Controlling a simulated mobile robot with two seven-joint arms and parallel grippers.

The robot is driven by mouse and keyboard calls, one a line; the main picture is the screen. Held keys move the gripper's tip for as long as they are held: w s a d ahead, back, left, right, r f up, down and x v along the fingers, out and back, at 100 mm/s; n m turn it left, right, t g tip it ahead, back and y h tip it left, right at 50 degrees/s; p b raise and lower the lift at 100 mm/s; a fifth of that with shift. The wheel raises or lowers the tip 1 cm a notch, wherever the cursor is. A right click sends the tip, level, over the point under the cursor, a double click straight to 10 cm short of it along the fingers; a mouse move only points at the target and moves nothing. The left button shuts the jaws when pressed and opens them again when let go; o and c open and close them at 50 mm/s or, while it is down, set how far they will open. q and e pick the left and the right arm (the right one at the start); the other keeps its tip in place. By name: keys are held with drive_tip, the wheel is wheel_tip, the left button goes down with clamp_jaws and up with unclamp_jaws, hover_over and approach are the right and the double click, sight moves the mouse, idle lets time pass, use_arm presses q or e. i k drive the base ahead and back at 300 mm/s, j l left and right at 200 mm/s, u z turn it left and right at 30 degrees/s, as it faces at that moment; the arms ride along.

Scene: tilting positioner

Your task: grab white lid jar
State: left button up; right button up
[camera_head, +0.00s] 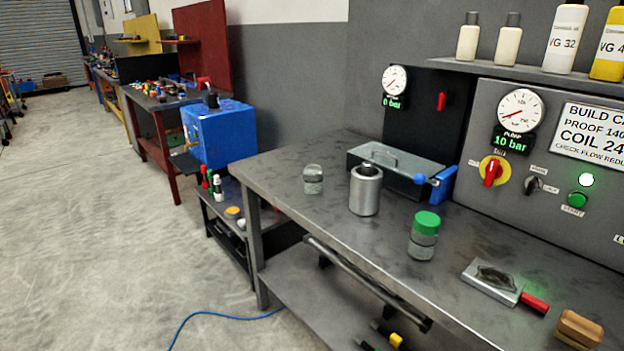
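A small clear jar (313,184) with a pale, whitish lid stands upright near the left end of the grey workbench (300,222). Its contents look grey. A second jar (422,245) with a green lid stands nearer the front edge, to the right. Between them stands a metal cylinder (365,192) with an opening at the top, apart from both jars. Neither of my grippers shows in the head view.
A clear-lidded box (395,165) with a blue-knobbed lever stands behind the cylinder. A metal plate with a red handle (534,302) and a wooden block (578,328) lie at right. A rail (365,282) runs along the bench front. A gauge panel (545,195) stands behind.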

sight(313, 174)
drive_tip(key=k+z, duration=0.15)
drive_tip(key=k, duration=0.5)
drive_tip(key=l+z, duration=0.1)
drive_tip(key=z, duration=1.2)
drive_tip(key=j+z, duration=0.2)
drive_tip(key=z, duration=0.2)
drive_tip(key=j+z, duration=0.2)
drive_tip(key=z, duration=0.25)
drive_tip(key=j, duration=1.15)
drive_tip(key=k+j, duration=0.15)
drive_tip(key=j, duration=2.15)
drive_tip(key=k, duration=0.1)
